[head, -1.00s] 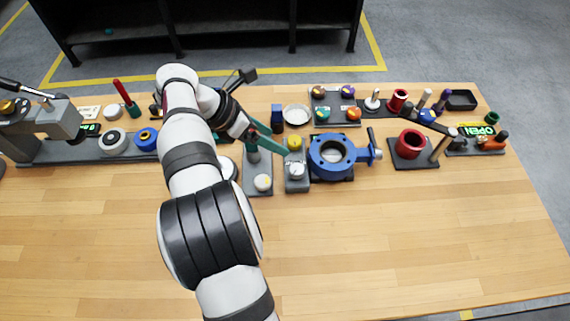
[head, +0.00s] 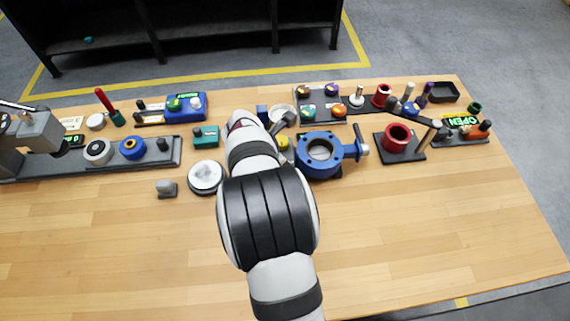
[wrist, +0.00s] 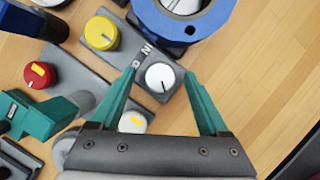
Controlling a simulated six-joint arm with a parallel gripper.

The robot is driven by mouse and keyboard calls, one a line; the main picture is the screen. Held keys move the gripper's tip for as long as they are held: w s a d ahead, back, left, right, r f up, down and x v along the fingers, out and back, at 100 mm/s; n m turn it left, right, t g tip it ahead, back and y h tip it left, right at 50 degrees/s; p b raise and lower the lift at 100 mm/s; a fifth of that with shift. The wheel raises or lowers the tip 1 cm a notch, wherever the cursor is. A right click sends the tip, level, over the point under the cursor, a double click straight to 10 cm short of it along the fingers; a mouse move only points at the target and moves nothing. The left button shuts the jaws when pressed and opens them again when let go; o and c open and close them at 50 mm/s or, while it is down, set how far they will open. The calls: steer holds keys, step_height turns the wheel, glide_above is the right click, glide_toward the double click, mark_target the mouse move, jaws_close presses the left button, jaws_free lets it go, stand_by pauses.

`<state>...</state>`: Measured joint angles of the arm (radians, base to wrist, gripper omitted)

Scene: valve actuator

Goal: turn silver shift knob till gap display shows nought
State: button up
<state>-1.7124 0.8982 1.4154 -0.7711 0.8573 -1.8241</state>
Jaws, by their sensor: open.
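The silver knob (wrist: 159,77), round with a black pointer line, sits on a grey base plate below a yellow knob (wrist: 102,33) in the wrist view. In the head view my arm hides the silver knob and the fingers. A green-lit display (head: 71,139) stands at the left, its reading too small to be sure of; I cannot tell whether it is the gap display.
A blue flanged valve body (head: 320,155) stands right of the knobs and shows in the wrist view (wrist: 186,20). A white knob with a yellow mark (wrist: 133,122) and a red knob (wrist: 40,75) are close by. An OPEN display (head: 459,122) is far right. The front tabletop is clear.

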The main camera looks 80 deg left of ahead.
steer(key=shift+f, duration=0.1)
jaws_close()
stand_by(0.4)
steer(key=shift+m, duration=0.4)
steer(key=m+h, duration=0.1)
steer(key=m, duration=0.2)
steer(key=shift+a+m+t+h, duration=0.15)
steer(key=shift+m+t+h, duration=0.15)
steer(key=shift+m+h, duration=0.1)
steer(key=shift+a+m+h, duration=0.1)
steer(key=shift+m+h, duration=0.7)
steer(key=shift+m, duration=1.5)
jaws_free()
